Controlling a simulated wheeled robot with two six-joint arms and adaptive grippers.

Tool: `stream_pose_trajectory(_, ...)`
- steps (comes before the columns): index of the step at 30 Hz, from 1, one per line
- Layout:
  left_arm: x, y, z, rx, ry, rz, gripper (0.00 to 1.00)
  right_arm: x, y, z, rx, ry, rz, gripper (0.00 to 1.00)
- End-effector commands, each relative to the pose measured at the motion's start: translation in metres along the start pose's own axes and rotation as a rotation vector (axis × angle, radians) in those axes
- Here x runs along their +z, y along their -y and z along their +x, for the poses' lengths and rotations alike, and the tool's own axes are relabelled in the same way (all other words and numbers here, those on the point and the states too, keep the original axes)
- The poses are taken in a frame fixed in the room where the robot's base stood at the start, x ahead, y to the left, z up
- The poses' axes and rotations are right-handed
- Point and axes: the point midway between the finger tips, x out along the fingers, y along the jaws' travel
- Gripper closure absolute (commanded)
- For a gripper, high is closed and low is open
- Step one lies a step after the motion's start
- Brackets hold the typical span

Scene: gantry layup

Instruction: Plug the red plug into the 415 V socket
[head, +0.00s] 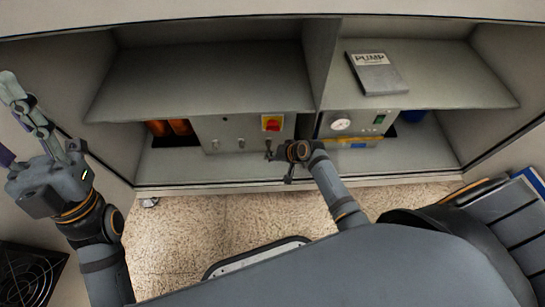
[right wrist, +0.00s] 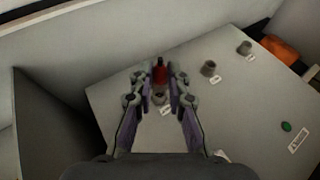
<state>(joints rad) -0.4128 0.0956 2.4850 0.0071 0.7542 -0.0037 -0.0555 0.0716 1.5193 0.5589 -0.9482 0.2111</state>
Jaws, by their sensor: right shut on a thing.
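The red plug (right wrist: 159,72) is between the fingertips of my right gripper (right wrist: 160,88) in the right wrist view. The gripper is shut on it, close to a grey panel (right wrist: 125,110). A round grey socket (right wrist: 162,98) with a small label shows just beside the plug. I cannot tell whether they touch. Two more labelled sockets, a middle one (right wrist: 208,68) and a far one (right wrist: 244,48), line up to the right. The labels are too small to read. In the head view my right gripper (head: 270,152) is at the panel box (head: 225,130); my left gripper (head: 42,118) looks open and empty, away at the left.
The panel box has a red and yellow switch (head: 272,123). Orange items (head: 168,127) stand left of it. A second unit with a gauge (head: 340,124) stands to the right. A shelf board (head: 210,85) overhangs the boxes, and a PUMP booklet (head: 376,76) lies on the right shelf.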

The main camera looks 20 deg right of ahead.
Motion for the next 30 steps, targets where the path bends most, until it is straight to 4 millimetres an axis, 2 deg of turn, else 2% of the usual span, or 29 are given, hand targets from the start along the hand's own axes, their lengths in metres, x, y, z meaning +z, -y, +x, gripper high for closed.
stream_pose_trajectory(28, 0.002, -0.001, -0.007, 0.0, 0.0, 0.0, 0.6, -0.022, 0.0, 0.009, 0.0, -0.002, 0.0, 1.0)
stream_pose_trajectory(29, 0.002, -0.001, -0.006, 0.0, 0.0, 0.0, 0.6, -0.022, 0.0, 0.009, 0.0, -0.002, 0.0, 0.8)
stream_pose_trajectory(30, 0.002, -0.001, -0.006, 0.0, 0.0, 0.0, 0.6, -0.022, 0.0, 0.009, 0.0, -0.002, 0.0, 0.75)
